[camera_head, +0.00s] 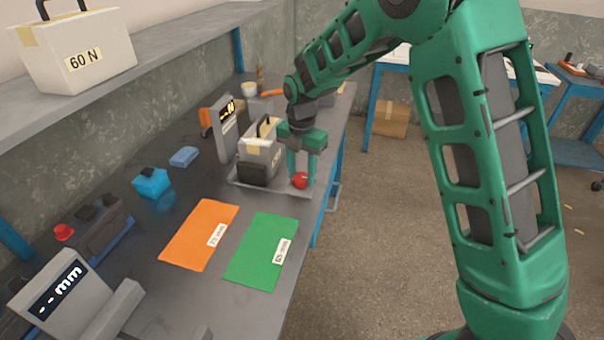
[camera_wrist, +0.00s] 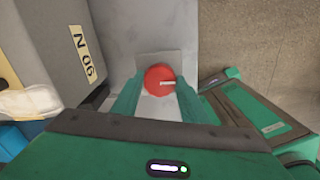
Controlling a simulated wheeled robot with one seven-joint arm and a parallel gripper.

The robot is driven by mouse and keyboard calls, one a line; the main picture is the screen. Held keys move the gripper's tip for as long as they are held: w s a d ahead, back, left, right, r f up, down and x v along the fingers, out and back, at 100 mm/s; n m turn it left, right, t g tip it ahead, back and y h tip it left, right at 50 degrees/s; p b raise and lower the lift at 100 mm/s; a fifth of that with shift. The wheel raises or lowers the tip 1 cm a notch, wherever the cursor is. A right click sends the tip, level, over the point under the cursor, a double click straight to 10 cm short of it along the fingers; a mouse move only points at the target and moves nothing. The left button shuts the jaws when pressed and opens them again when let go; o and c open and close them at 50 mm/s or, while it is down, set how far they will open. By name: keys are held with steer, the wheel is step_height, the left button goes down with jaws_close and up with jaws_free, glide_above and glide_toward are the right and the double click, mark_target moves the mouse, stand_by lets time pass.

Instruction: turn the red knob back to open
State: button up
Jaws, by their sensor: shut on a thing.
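The red knob (camera_head: 299,180) sits on the grey metal tray (camera_head: 277,189) near the table's right edge. In the wrist view the knob (camera_wrist: 158,79) is round, with a pale pointer line toward its right side. My gripper (camera_head: 302,178) points straight down over the knob. In the wrist view my gripper's green fingers (camera_wrist: 157,98) stand on either side of the knob, shut on it. Part of the knob is hidden by a finger in the head view.
A weight box (camera_head: 262,150) stands on the tray directly left of my gripper. A force display (camera_head: 224,128) stands behind it. Orange (camera_head: 200,235) and green (camera_head: 262,250) mats lie in front. A blue block (camera_head: 151,182) and a gauge display (camera_head: 65,295) are at left.

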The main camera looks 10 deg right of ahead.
mark_target(302, 176)
steer(key=shift+w+n, duration=0.1)
steer(key=shift+n, duration=0.3)
steer(key=o, duration=1.1)
step_height(302, 176, up, 11)
steer(key=shift+f, duration=0.1)
steer(key=shift+d, duration=0.1)
